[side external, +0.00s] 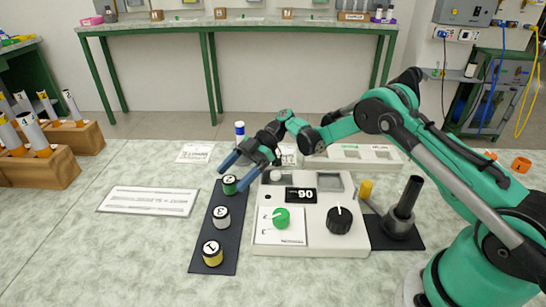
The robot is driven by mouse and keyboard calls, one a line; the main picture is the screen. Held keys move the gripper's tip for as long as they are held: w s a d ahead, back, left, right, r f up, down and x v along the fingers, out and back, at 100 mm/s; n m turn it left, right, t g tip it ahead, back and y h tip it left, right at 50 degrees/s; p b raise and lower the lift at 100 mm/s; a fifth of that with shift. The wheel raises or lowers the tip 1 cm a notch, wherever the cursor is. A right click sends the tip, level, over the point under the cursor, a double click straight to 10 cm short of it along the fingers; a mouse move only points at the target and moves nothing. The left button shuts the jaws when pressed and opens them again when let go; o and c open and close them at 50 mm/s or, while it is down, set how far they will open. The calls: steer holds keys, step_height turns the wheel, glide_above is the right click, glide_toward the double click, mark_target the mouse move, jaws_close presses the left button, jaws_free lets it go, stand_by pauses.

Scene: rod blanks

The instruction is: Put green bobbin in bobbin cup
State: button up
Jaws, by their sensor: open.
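The green bobbin (229,185), marked 2, stands upright at the far end of a black strip (226,256). My gripper (230,178) is open, its two blue fingers slanting down to the left. One fingertip is just behind the bobbin and the other just to its right. I cannot tell whether either touches it. I cannot tell for sure which thing is the bobbin cup. A tall black open-topped cylinder (405,198) stands on a dark base at the right.
A white bobbin (222,218) and a yellow bobbin (212,253) share the strip. A white control box (322,243) with a green knob (281,217) stands to the right. A blue-and-white cylinder (239,132) stands behind my gripper. A white card (149,201) lies left.

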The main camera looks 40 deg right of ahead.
steer(key=shift+x, duration=1.05)
jaws_close()
steer(key=shift+r, duration=0.2)
